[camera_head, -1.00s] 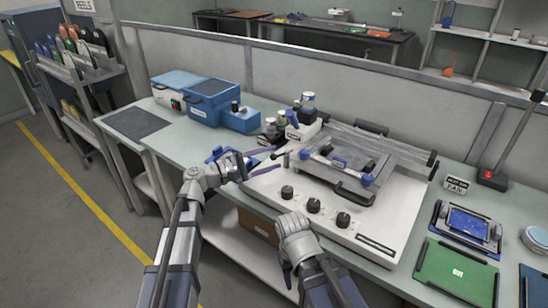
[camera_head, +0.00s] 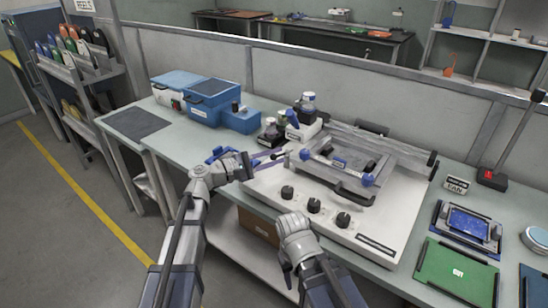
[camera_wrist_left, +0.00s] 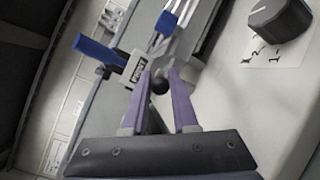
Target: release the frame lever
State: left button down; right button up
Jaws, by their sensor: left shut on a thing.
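The frame lever (camera_head: 286,151) shows as a short dark-tipped piece at the left edge of the frame (camera_head: 345,187) on the white machine. My left gripper (camera_head: 270,158) reaches it from the left, with its purple fingers around it. In the left wrist view the lever's round black knob (camera_wrist_left: 160,85) sits between the two fingers (camera_wrist_left: 160,95), which are shut on it.
Three black dials (camera_head: 314,206) line the machine's front. A green mat (camera_head: 455,275) and a blue tablet-like panel (camera_head: 468,223) lie at the right.

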pick_arm(q)
jog(key=shift+s, duration=0.1)
jog(key=shift+s+d+n+t+y, duration=0.25)
jog(key=shift+s+n+t+y, duration=0.3)
jog(key=shift+t, duration=0.25)
jog(key=shift+w+d+n+t+y, duration=0.1)
jog(key=shift+d+n+t+y, duration=0.15)
jog(key=shift+n+t+y, duration=0.95)
jog(key=shift+h, duration=0.25)
jog(key=c, duration=0.7)
grip_release()
jog(key=v, duration=0.7)
jog(key=shift+s+a, duration=0.25)
jog(key=shift+s, duration=0.05)
jog(key=shift+f, duration=0.1)
